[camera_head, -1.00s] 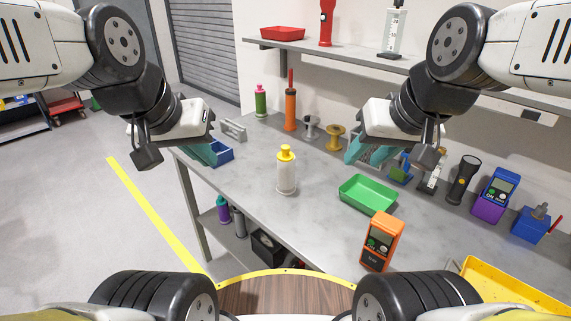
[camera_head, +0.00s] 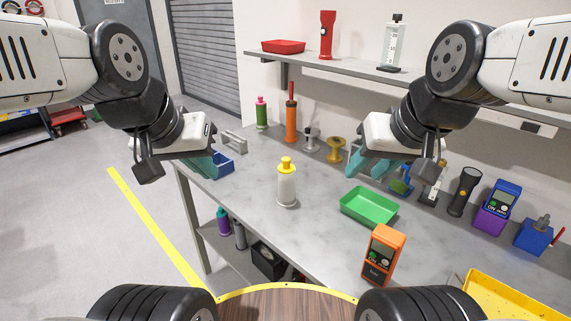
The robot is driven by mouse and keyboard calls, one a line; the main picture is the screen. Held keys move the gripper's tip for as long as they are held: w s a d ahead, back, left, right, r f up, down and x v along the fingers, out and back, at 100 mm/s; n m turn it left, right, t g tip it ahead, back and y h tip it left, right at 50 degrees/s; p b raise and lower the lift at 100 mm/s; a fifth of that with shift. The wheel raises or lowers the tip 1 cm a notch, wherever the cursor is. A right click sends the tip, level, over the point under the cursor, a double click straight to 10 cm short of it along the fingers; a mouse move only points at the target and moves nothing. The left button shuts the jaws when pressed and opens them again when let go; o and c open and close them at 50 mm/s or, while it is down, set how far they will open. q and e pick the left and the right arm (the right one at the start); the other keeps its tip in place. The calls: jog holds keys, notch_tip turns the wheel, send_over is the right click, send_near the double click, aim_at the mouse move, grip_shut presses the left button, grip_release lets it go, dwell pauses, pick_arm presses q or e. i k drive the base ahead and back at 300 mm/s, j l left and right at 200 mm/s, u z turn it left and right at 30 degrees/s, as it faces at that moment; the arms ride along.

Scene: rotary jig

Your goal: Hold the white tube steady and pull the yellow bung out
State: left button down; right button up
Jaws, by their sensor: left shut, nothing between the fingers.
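The white tube (camera_head: 287,188) stands upright on the grey workbench, near its middle. The yellow bung (camera_head: 286,164) sits in its top. My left gripper (camera_head: 212,165) is shut and empty, up and to the left of the tube, in front of a blue open box (camera_head: 226,168). My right gripper (camera_head: 367,171) is to the right of the tube, with its teal fingers apart and nothing seen between them. Neither gripper touches the tube.
A green tray (camera_head: 369,207) and an orange meter (camera_head: 381,255) stand right of the tube on the workbench (camera_head: 250,200). Spools (camera_head: 336,150) and bottles line the back. A wall shelf (camera_head: 350,70) is above. The bench around the tube is clear.

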aim_at(286, 168)
jog(key=j+z, duration=0.1)
jog(key=z, duration=0.65)
jog(key=j+z, duration=0.75)
jog(key=j, duration=0.15)
jog(key=j+z, duration=0.4)
jog(key=k+j, duration=0.15)
jog(key=j, duration=0.25)
jog(key=k+j+z, duration=0.1)
jog(key=j, duration=0.3)
jog(key=k+j, duration=0.15)
jog(key=j, duration=0.2)
jog(key=k+j, duration=0.15)
jog(key=j, duration=0.25)
jog(key=z, duration=0.05)
